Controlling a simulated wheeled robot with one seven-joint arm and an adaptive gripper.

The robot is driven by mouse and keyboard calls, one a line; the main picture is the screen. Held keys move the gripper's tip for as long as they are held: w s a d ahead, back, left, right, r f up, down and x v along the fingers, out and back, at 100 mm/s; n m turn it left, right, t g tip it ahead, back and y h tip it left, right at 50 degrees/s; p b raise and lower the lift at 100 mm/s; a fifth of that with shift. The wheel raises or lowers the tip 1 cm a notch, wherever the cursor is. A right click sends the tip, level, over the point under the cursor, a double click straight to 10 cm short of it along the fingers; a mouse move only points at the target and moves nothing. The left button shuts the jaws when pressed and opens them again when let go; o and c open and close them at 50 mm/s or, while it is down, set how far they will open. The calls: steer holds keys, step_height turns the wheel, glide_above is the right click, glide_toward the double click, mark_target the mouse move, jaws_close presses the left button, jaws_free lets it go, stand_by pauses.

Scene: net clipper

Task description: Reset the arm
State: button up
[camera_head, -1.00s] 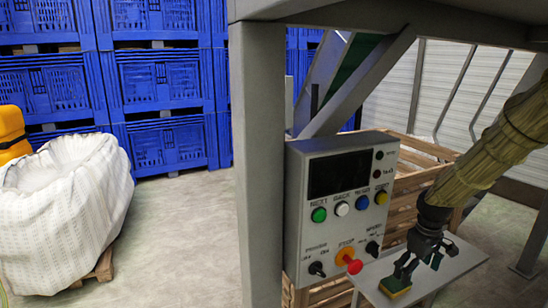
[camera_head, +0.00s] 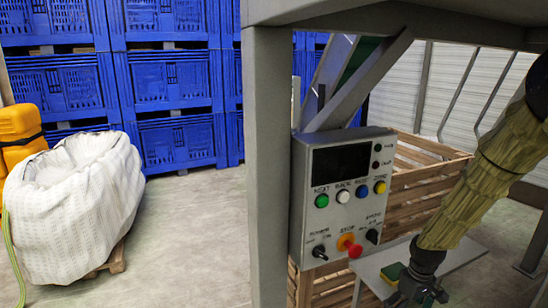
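My gripper (camera_head: 417,296) is at the bottom edge of the head view, on the end of my arm in its tan sleeve. Its dark fingers look spread apart, with nothing seen between them; the tips are partly cut off by the picture edge. A small yellow and green sponge (camera_head: 392,272) lies on the grey shelf (camera_head: 455,258), just up and left of my gripper and apart from it.
A control box (camera_head: 340,200) with coloured buttons and a red stop knob (camera_head: 354,250) is left of my arm, beside a grey post (camera_head: 268,170). Wooden crates (camera_head: 405,185) stand behind it. A white sack (camera_head: 75,208) and blue bins (camera_head: 175,145) are farther left. Open floor lies between.

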steer(key=s+a+f+m, duration=0.1)
steer(key=s+a+f, duration=0.4)
steer(key=s+f, duration=0.35)
steer(key=s+a+f+m, duration=0.1)
steer(key=s+a+f, duration=0.4)
steer(key=s+f, duration=0.3)
steer(key=s+a+f+m, duration=0.1)
steer(key=s+a+f, duration=0.1)
steer(key=s, duration=0.7)
steer(key=s+a+f+m, duration=0.1)
steer(key=s+a+f, duration=0.2)
steer(key=s, duration=0.7)
steer(key=shift+a+f, duration=0.15)
steer(key=shift+f, duration=0.8)
